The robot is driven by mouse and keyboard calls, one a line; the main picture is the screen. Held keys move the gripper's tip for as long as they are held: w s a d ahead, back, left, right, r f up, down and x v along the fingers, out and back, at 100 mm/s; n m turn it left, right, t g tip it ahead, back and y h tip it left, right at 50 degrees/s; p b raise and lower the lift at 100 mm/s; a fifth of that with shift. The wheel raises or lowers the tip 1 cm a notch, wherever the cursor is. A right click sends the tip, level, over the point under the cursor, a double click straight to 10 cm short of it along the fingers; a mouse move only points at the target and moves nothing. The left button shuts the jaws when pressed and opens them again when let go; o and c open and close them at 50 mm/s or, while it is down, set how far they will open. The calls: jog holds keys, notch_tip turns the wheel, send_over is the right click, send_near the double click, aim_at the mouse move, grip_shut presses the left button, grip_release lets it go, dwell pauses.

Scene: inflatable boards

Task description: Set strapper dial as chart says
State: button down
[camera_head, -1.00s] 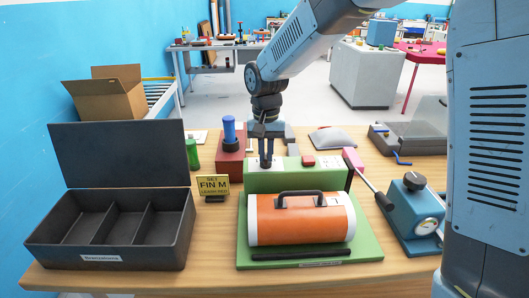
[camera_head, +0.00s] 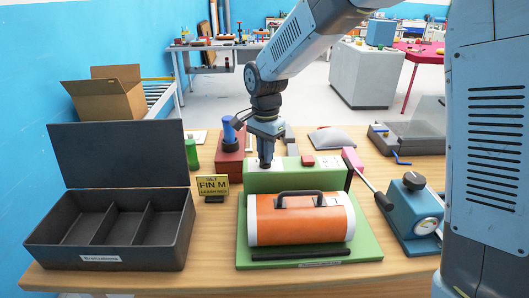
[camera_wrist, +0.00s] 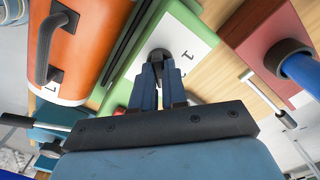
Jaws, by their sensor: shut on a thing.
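The green strapper box (camera_head: 290,181) stands mid-table with a white dial plate on top; it also shows in the wrist view (camera_wrist: 143,47). My gripper (camera_head: 266,162) points straight down onto the left part of that plate. In the wrist view its fingers (camera_wrist: 162,85) are shut on the small dark dial (camera_wrist: 159,55). Dark marks show on the white plate (camera_wrist: 187,60) beside the dial, but the dial's pointer is hidden by the fingers. A yellow chart sign (camera_head: 213,186) stands left of the strapper and reads "SET FIN M", with a smaller line that looks like "LEASH RED".
An orange and white roll (camera_head: 300,220) with a dark handle lies on a green board in front. An open dark compartment box (camera_head: 105,262) is at left. A red block with a blue peg (camera_head: 229,129) stands behind left. A blue gauge unit (camera_head: 411,210) is at right.

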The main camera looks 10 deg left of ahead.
dwell(0.3)
jog(key=c, duration=1.2)
grip_release()
jog(key=shift+o, duration=0.2)
notch_tip(320, 180, up, 14)
jog(key=shift+f, duration=0.15)
